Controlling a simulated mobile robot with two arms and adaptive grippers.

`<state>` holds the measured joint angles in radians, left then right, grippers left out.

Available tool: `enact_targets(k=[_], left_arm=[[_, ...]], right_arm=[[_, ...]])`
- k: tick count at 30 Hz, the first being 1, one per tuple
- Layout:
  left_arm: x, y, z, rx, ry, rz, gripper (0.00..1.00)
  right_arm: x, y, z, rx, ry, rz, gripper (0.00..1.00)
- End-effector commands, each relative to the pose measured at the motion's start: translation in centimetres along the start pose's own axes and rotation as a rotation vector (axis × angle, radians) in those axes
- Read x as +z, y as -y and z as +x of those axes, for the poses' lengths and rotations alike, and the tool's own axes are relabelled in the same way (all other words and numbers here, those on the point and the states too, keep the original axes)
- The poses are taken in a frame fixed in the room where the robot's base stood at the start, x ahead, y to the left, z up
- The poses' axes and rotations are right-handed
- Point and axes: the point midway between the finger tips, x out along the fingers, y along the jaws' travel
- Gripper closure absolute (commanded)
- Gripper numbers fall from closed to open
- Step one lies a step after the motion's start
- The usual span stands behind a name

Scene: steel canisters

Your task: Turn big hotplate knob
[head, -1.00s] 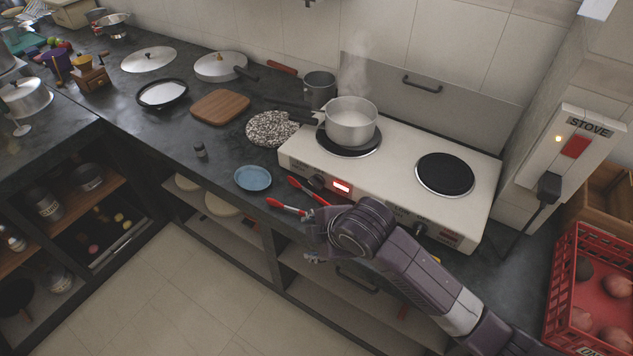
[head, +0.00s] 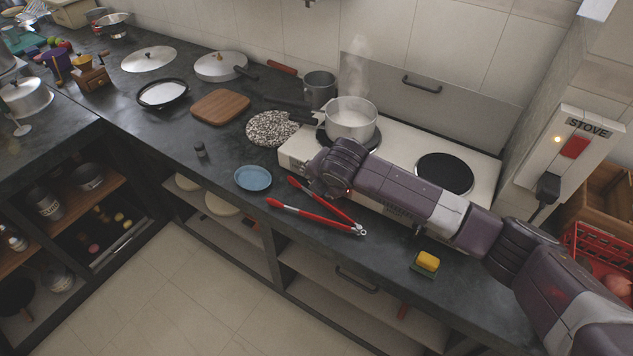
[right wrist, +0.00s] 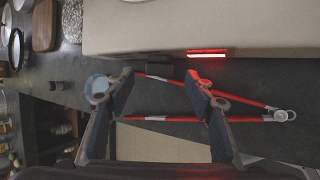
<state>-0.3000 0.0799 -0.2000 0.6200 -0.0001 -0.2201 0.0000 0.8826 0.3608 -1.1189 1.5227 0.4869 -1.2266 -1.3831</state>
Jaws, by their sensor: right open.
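The white hotplate (head: 291,151) stands on the dark counter, with a steaming pot (head: 350,120) on its left plate and a bare black right plate (head: 444,174). In the right wrist view a dark knob (right wrist: 160,71) on its front face sits left of a lit red display (right wrist: 207,53). My right gripper (right wrist: 165,82) is open, its fingertips on either side of the knob; I cannot tell whether they touch it. In the head view my right gripper (head: 320,184) and arm hide the knob and most of the front face. My left gripper is not in view.
Red tongs (head: 312,214) lie on the counter just below my right gripper. A blue plate (head: 253,178) lies to the left and a yellow sponge (head: 428,261) to the right. A stove switch box (head: 575,146) is on the right wall, above a red crate (head: 598,243).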

Motion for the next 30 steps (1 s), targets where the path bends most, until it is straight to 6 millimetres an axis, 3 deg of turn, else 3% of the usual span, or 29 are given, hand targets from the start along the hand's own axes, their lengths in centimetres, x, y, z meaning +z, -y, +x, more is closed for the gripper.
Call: enact_targets(k=[9,20,30], left_arm=[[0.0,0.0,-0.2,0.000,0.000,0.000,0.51],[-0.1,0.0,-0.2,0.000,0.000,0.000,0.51],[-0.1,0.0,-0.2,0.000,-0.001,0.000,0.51]], right_arm=[[0.0,0.0,3.0,0.000,0.000,0.001,0.51],[-0.1,0.0,3.4,0.001,0.000,0.000,0.51],[0.0,0.0,3.4,0.000,0.000,0.000,0.88]])
